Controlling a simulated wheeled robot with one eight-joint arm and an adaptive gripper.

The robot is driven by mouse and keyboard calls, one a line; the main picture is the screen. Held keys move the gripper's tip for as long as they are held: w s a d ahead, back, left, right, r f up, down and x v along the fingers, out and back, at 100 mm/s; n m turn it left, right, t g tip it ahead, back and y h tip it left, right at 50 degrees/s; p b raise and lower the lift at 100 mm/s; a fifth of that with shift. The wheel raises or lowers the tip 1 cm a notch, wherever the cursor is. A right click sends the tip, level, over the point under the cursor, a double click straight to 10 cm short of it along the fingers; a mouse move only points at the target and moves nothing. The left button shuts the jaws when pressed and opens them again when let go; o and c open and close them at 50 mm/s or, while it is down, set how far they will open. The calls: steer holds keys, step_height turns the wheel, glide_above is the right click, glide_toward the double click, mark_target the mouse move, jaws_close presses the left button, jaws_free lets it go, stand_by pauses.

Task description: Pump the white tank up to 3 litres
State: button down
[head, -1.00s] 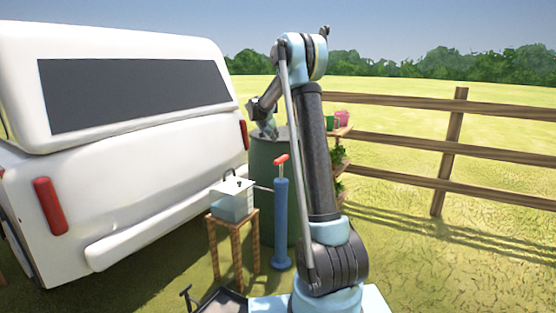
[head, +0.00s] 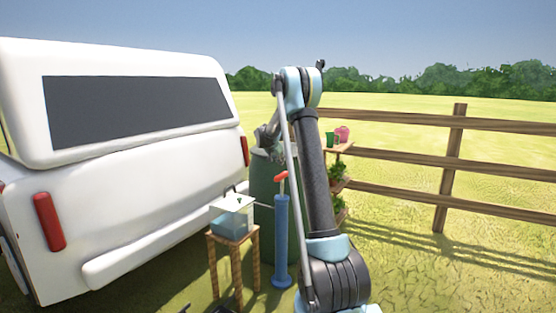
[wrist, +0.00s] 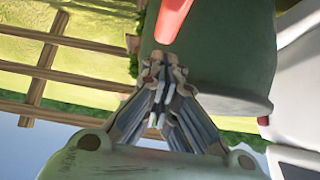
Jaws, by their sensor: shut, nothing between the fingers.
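The white tank (head: 232,226) sits on a wooden stool beside the van; a pale blue lower part shows, but its level marks are too small to read. A blue upright pump (head: 281,240) with a red handle (head: 281,177) stands right of the tank, the handle a little above the pump's top. My gripper (head: 268,140) is above and behind the handle in the head view, partly blurred against the barrel. In the wrist view my gripper (wrist: 163,68) is shut and empty, and the red handle (wrist: 171,20) shows just beyond its tips, apparently apart.
A dark green barrel (head: 264,200) stands behind the pump. The white van (head: 150,190) fills the left. A plant shelf (head: 341,184) and a wooden fence (head: 440,170) are on the right. A thin hose (head: 262,204) runs between tank and pump.

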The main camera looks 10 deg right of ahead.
mark_target(281, 175)
steer(key=f, duration=0.2)
steer(key=w+f, duration=0.1)
steer(key=shift+d+f, duration=0.25)
steer(key=shift+d, duration=0.05)
steer(key=shift+f, duration=0.85)
step_height(281, 175, down, 10)
steer(key=shift+s+r, duration=0.1)
steer(key=shift+r, duration=0.1)
steer(key=r, duration=0.4)
steer(key=shift+s+r, duration=0.2)
steer(key=shift+r, duration=0.15)
steer(key=v, duration=0.9)
steer(key=shift+a, duration=0.25)
stand_by(0.3)
